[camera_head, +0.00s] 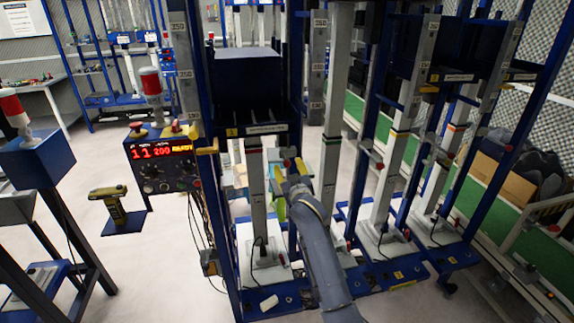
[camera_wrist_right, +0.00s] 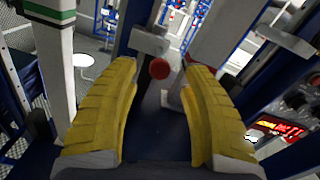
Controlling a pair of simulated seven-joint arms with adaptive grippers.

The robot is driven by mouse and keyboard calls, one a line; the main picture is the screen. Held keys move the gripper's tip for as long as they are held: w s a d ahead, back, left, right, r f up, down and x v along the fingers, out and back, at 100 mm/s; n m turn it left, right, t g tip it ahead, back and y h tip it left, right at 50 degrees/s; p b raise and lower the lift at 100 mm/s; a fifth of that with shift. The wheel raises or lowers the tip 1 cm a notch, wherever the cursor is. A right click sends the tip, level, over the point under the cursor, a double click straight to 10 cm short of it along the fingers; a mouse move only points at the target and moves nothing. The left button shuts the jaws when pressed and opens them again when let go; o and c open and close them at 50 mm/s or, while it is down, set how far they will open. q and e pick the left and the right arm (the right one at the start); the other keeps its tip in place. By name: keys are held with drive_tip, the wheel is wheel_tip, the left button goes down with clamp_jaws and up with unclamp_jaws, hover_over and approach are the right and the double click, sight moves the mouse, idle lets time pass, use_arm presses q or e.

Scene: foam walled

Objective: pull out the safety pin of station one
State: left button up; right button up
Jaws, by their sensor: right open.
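Station one is the nearest blue-framed rig, with a label plate (camera_head: 256,129) on its front and a pale upright column (camera_head: 257,190) below. My right gripper (camera_head: 294,165) is in front of the rig, just right of that column, its yellow fingers pointing away. In the right wrist view the fingers are spread wide. A round red knob (camera_wrist_right: 160,69), which looks like the safety pin's head, shows between the fingertips, beside a grey block (camera_wrist_right: 150,41). I cannot tell its exact depth; neither finger visibly touches it. In the head view the knob is not clearly visible. My left gripper is out of view.
A blue control box (camera_head: 163,168) with a red lit display stands left of the rig. Further rig columns (camera_head: 390,180) stand close on the right, beside a green conveyor (camera_head: 535,245). A yellow drill-like tool (camera_head: 107,205) sits on a small shelf at left.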

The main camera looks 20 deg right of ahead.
sight(287, 165)
drive_tip(key=shift+w+d, duration=0.1)
drive_tip(key=shift+w, duration=1.5)
clamp_jaws()
